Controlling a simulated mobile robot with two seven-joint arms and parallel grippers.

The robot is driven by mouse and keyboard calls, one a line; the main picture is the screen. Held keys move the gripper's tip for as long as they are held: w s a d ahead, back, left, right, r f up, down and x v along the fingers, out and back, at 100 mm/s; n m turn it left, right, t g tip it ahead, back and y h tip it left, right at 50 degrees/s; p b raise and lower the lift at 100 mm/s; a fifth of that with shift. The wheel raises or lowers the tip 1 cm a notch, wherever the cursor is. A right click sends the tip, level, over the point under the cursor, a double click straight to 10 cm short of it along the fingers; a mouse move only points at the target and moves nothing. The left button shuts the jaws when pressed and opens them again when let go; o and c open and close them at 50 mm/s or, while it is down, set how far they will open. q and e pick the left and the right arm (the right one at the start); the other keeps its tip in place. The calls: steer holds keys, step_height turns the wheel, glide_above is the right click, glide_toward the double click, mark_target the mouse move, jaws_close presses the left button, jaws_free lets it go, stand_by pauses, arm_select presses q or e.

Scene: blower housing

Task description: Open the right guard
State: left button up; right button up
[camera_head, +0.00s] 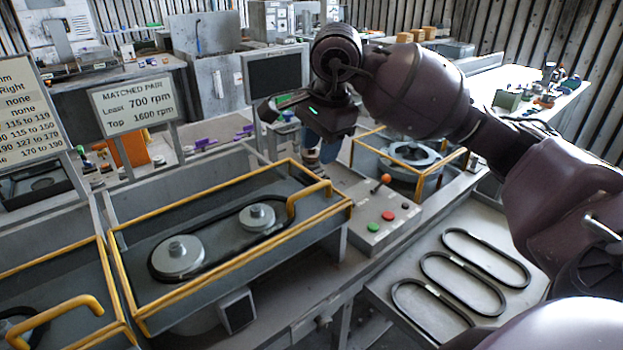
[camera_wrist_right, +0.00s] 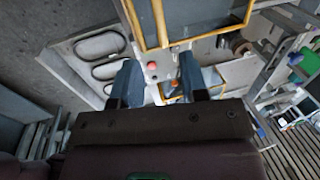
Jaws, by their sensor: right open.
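The right guard, taken as the middle yellow-edged one (camera_head: 230,268), lies over two grey pulleys joined by a black belt and looks closed. Its yellow handle (camera_head: 305,192) stands at the right end. A yellow frame, probably the same guard, fills the top of the wrist view (camera_wrist_right: 188,40). My right gripper (camera_head: 319,152) is open and empty, apart from the guard, beyond its far right corner in the head view. In the wrist view its two blue-grey fingers (camera_wrist_right: 158,82) are spread. My left gripper does not show.
A control panel (camera_head: 385,215) with green and red buttons and an orange-knobbed lever stands right of the guard. A tray (camera_head: 385,283) holds three black belts. A left guard (camera_head: 45,258) is at lower left.

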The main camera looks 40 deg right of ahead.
mark_target(313, 187)
steer(key=f, duration=0.3)
steer(key=w+f, duration=0.1)
steer(key=f, duration=0.5)
steer(key=shift+w+a, duration=0.1)
steer(key=shift+w, duration=0.3)
steer(key=shift+c, duration=0.3)
jaws_close()
